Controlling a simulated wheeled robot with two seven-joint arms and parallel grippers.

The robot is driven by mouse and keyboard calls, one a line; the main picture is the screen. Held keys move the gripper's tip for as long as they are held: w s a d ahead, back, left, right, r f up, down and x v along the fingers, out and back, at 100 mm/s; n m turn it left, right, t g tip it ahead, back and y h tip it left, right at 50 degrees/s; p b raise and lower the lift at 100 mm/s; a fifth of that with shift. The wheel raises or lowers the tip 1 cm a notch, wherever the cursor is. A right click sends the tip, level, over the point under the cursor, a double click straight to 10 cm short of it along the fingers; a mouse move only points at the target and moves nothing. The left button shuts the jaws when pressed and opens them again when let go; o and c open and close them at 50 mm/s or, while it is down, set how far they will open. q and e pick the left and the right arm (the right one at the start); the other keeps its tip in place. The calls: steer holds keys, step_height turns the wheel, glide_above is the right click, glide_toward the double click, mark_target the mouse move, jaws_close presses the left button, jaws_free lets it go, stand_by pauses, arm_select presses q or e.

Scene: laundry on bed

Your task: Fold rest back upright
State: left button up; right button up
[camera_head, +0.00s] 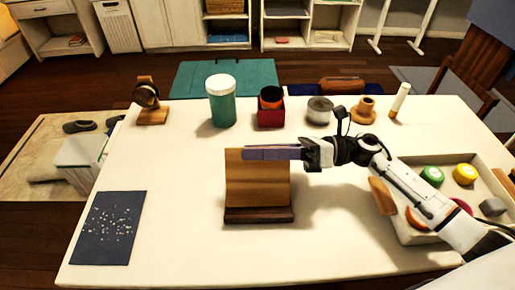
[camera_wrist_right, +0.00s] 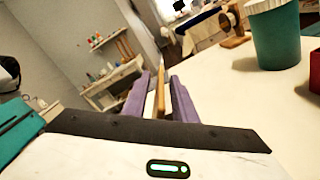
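The rest is a light wooden back panel (camera_head: 257,187) standing up from a dark brown base (camera_head: 258,215) near the middle of the table. My right gripper (camera_head: 272,153) reaches in from the right, its purple fingers level with the panel's top. In the right wrist view, the panel's edge (camera_wrist_right: 160,97) stands between the two spread fingers (camera_wrist_right: 159,95), with a gap visible on each side. The right gripper is open around the panel. The panel looks roughly upright; any slight tilt is hard to tell. My left gripper is not in view.
A green jar (camera_head: 222,105), red box (camera_head: 270,113), grey tin (camera_head: 319,110) and wooden stand (camera_head: 152,105) line the table's back. A tray (camera_head: 412,237) with several coloured pieces lies right, under my arm. A dark speckled mat (camera_head: 108,228) lies left. The front middle is clear.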

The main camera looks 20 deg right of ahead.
steer(key=shift+c, duration=0.3)
jaws_close()
stand_by(1.2)
